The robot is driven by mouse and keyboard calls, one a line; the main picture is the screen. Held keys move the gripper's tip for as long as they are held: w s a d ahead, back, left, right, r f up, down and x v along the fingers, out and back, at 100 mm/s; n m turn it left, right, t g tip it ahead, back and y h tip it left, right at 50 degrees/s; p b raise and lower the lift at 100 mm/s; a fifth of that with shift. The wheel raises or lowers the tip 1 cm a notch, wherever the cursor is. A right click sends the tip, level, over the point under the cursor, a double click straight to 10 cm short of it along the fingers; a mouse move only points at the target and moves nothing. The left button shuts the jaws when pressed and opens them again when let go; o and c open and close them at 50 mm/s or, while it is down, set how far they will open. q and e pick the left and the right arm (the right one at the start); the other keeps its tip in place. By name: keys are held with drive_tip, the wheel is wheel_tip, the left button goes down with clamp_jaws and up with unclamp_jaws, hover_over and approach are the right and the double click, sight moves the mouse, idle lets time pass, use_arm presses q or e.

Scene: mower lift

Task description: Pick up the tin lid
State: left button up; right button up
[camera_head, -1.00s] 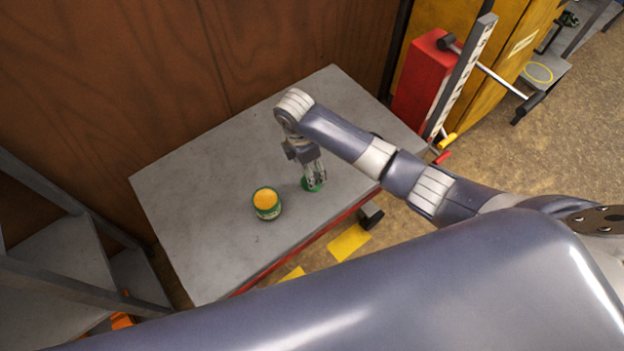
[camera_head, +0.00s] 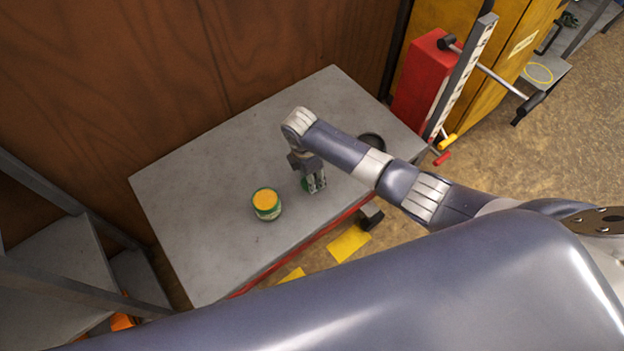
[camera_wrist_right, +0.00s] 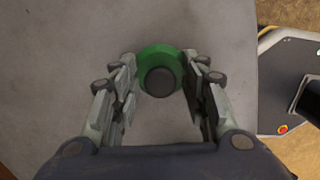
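The tin lid is a green disc with a dark round knob; it lies on the grey table top and shows in the wrist view (camera_wrist_right: 160,75). In the head view only a green edge of the lid (camera_head: 305,184) shows behind my fingers. My right gripper (camera_head: 315,188) points down over the lid. In the wrist view its fingers (camera_wrist_right: 160,72) are apart, one on each side of the lid; whether they touch it I cannot tell. A green tin with yellow contents (camera_head: 266,204) stands open to the left of the gripper. My left gripper is not in view.
The grey table (camera_head: 200,190) is clear on its left and back parts. A dark round item (camera_head: 372,142) lies behind my right arm. A red cabinet (camera_head: 420,85) stands past the right end, and grey shelves (camera_head: 60,265) stand at the left.

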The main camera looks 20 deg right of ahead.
drive_tip(key=shift+s, duration=0.1)
drive_tip(key=c, duration=0.4)
drive_tip(key=shift+f, duration=0.1)
drive_tip(key=shift+s, duration=0.1)
